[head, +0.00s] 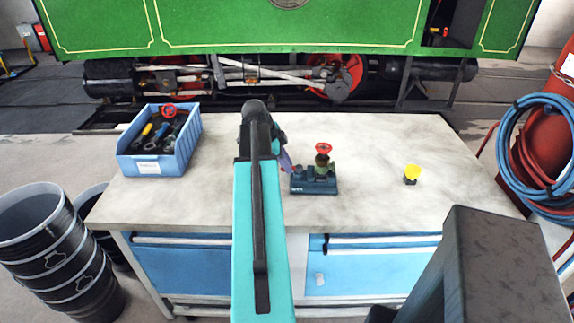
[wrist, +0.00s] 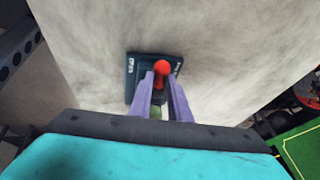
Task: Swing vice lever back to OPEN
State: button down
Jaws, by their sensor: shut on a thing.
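The vice (head: 314,186) is a dark blue block on the bench, holding an olive-green fitting (head: 323,161) topped by a red handwheel (head: 323,148). In the wrist view I see a dark plate (wrist: 133,68) with small white lettering at both ends, too small to read. The vice lever shows as a red knob (wrist: 161,67) between the purple fingers of my gripper (wrist: 162,84), which is shut on it. In the head view my gripper (head: 285,163) is at the left of the vice, mostly hidden behind my arm. The lever is hidden there.
A blue bin (head: 160,150) of tools stands at the left of the bench (head: 400,150). A small yellow-topped piece (head: 411,174) stands right of the vice. The bench between them and its right end are clear. A green steam tram (head: 280,25) stands behind.

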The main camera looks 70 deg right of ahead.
jog(key=shift+s+a+f+n+t+h, duration=0.15)
jog(key=shift+s+a+n+t, duration=0.35)
jog(key=shift+n, duration=0.95)
jog(key=shift+s+a+r+n+t+h, duration=0.1)
jog(key=shift+s+a+n+t+h, duration=0.2)
jog(key=shift+n+t, duration=0.75)
jog(key=shift+s+a+f+n+t+h, duration=0.15)
jog(key=shift+s+a+n, duration=0.25)
jog(key=shift+n, duration=1.4)
jog(key=shift+s, duration=0.1)
jog(key=c, duration=1.8)
grip_release()
jog(key=shift+r, duration=0.1)
jog(key=shift+o, duration=0.3)
jog(key=shift+d, duration=0.1)
jog(key=shift+r, duration=0.1)
jog(key=shift+a+r, duration=0.2)
jog(key=shift+r, duration=0.4)
jog(key=b+v, duration=0.2)
jog(key=v, duration=1)
jog(key=shift+a+r, duration=0.15)
